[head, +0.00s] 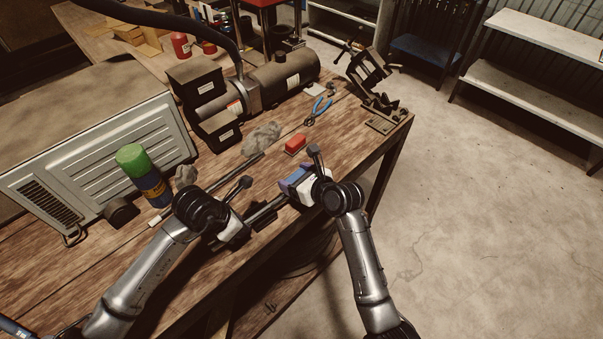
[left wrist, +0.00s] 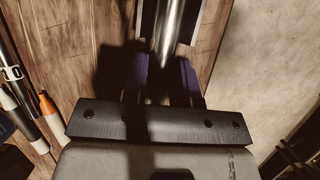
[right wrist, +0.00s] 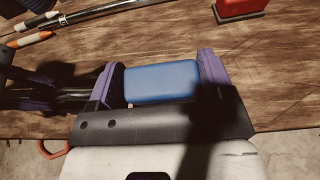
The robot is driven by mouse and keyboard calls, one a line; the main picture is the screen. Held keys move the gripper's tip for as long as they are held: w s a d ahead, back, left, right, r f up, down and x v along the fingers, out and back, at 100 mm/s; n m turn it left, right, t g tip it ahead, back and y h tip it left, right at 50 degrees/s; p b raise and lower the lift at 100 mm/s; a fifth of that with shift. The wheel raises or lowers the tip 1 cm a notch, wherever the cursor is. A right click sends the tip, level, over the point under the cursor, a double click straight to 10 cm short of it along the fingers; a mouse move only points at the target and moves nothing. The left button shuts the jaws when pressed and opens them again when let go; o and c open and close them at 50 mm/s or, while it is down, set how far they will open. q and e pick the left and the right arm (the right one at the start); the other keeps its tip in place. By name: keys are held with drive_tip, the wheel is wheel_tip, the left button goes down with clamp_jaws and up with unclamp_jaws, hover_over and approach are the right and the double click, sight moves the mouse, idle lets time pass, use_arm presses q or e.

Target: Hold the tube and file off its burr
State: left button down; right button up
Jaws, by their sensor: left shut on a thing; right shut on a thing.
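A silver metal tube (left wrist: 170,28) runs between the purple fingers of my left gripper (left wrist: 160,80), which is shut on it. In the head view the tube (head: 272,206) points from my left gripper (head: 250,222) up and right towards my right gripper (head: 292,185), above the front edge of the bench. My right gripper (right wrist: 165,80) is shut on a blue block (right wrist: 161,80), held between its purple fingers. The block's filing face and any burr on the tube end cannot be made out. Whether block and tube touch, I cannot tell.
On the wooden bench (head: 345,135) lie a red block (head: 295,143), blue-handled pliers (head: 318,108), a grey rag (head: 262,137) and a long dark rod (head: 222,178). A green-capped can (head: 145,172) stands left. A clamp-like fixture (head: 372,85) stands at the far right corner.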

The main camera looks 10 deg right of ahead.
drive_tip(key=a, duration=0.1)
drive_tip(key=s+a, duration=0.1)
drive_tip(key=a, duration=0.1)
drive_tip(key=shift+s, duration=0.2)
drive_tip(key=shift+d+r, duration=0.1)
drive_tip(key=shift+r, duration=4)
use_arm(q)
drive_tip(key=c, duration=0.8)
unclamp_jaws()
drive_tip(key=v, duration=1.2)
drive_tip(key=shift+s, duration=0.1)
